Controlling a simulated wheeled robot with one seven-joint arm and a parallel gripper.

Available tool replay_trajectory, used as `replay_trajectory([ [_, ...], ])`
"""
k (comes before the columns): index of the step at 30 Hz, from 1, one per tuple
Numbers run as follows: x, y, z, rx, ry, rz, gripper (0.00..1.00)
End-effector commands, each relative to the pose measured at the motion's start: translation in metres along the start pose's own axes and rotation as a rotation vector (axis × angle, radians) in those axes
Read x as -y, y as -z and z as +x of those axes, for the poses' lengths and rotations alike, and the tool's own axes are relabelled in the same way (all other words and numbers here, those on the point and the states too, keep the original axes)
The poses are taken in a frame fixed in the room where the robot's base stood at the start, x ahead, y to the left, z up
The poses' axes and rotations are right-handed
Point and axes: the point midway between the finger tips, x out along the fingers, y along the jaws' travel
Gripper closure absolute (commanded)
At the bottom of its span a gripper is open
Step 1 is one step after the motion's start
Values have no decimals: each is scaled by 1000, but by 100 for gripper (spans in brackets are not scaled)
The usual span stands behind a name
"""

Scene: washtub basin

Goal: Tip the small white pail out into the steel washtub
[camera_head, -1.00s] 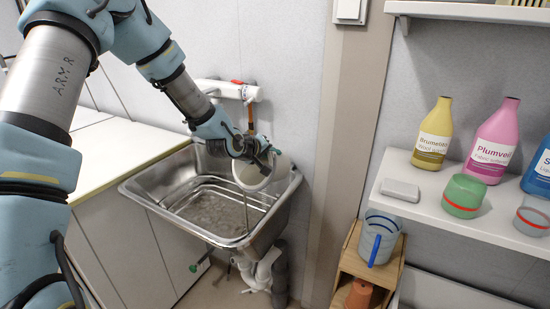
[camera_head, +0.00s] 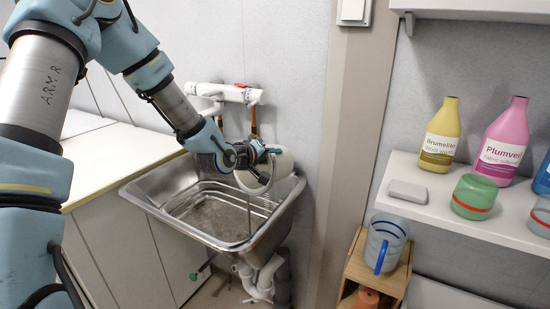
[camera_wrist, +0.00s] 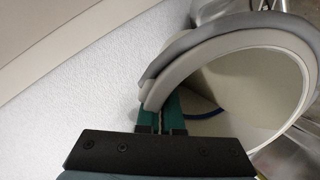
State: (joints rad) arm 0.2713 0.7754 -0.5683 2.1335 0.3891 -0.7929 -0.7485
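My gripper (camera_head: 266,153) is shut on the rim of the small white pail (camera_head: 283,166) above the right part of the steel washtub (camera_head: 152,209). The pail is tilted well over, its mouth toward the left and down. A thin pale line hangs below it into the tub; I cannot tell whether it is water or a wire handle. In the wrist view, the green fingers (camera_wrist: 172,112) pinch the pale rim of the pail (camera_wrist: 240,42), which has a grey band alongside.
At right, a shelf (camera_head: 425,210) holds bottles and cups, above a clear jug with a blue handle (camera_head: 385,243) on a wooden crate (camera_head: 357,268).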

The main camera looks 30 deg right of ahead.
Motion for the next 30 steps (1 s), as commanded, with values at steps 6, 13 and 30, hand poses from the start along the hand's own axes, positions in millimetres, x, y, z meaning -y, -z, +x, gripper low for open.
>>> replay_trajectory([
  [6,-1,0,-4,-20,-32,-2,100],
  [13,-2,1,-8,-39,-63,-3,100],
  [30,-5,4,-20,-87,-143,-7,100],
])
